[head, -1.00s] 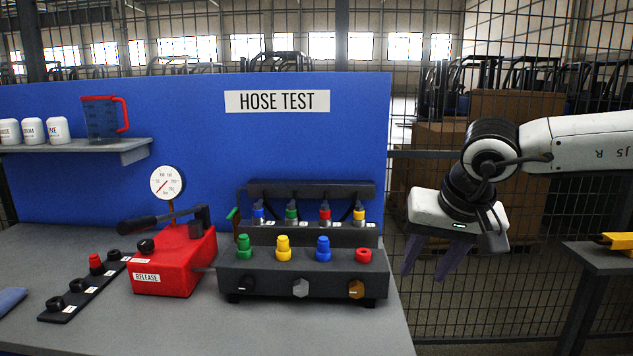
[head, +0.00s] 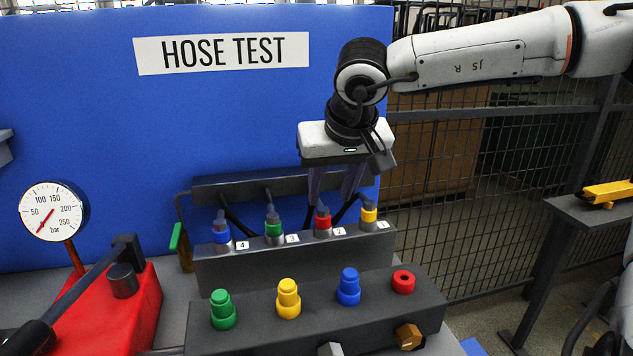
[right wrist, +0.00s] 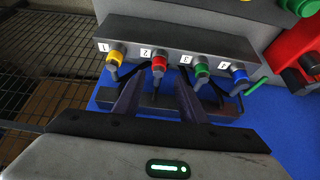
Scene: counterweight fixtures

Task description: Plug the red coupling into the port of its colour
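The red coupling (head: 322,219) stands in the back rack at the label 2, between the green and yellow ones. It also shows in the right wrist view (right wrist: 158,66). The red port (head: 403,282), a low ring with a dark hole, is at the right end of the front block's top. My right gripper (head: 332,197) is over the back rack, fingers pointing down. In the right wrist view its two fingers (right wrist: 160,86) are spread apart, with the red coupling lined up between and just beyond their tips. It is open and empty. My left gripper is not in view.
Blue (head: 221,231), green (head: 273,225) and yellow (head: 369,212) couplings share the back rack (head: 295,258). Green, yellow and blue fittings stand on the front block (head: 250,334). A red pump (head: 105,315) with lever and gauge is at left. A blue panel (head: 110,130) stands behind.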

